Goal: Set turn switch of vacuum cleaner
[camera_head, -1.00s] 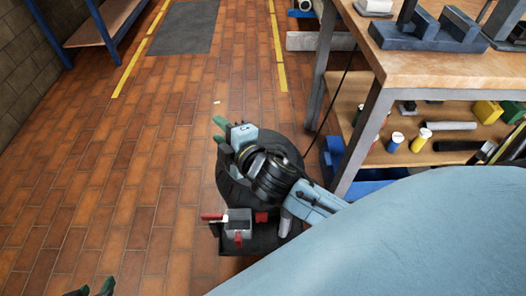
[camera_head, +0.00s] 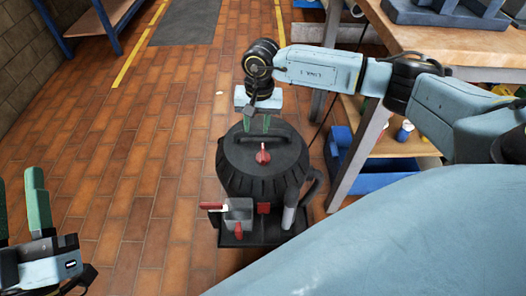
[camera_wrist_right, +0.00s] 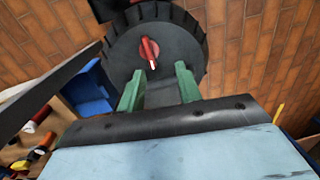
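The vacuum cleaner (camera_head: 240,168) is a dark round drum on the floor, with a handle across its lid. Its red turn switch (camera_head: 263,156) sits on the lid and also shows in the right wrist view (camera_wrist_right: 149,50), with a pale mark at its lower end. My right gripper (camera_head: 256,126) is above the far part of the lid, pointing down, its green fingers apart and empty. In the right wrist view its fingers (camera_wrist_right: 160,85) are spread, with the switch beyond and between them, not touched. My left gripper (camera_head: 22,195) is open and empty at the left edge.
A workbench (camera_head: 440,40) stands on the right, with a blue bin (camera_head: 350,155) under it. A grey box with red parts (camera_head: 238,212) is at the cleaner's near side. The brick floor on the left is clear.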

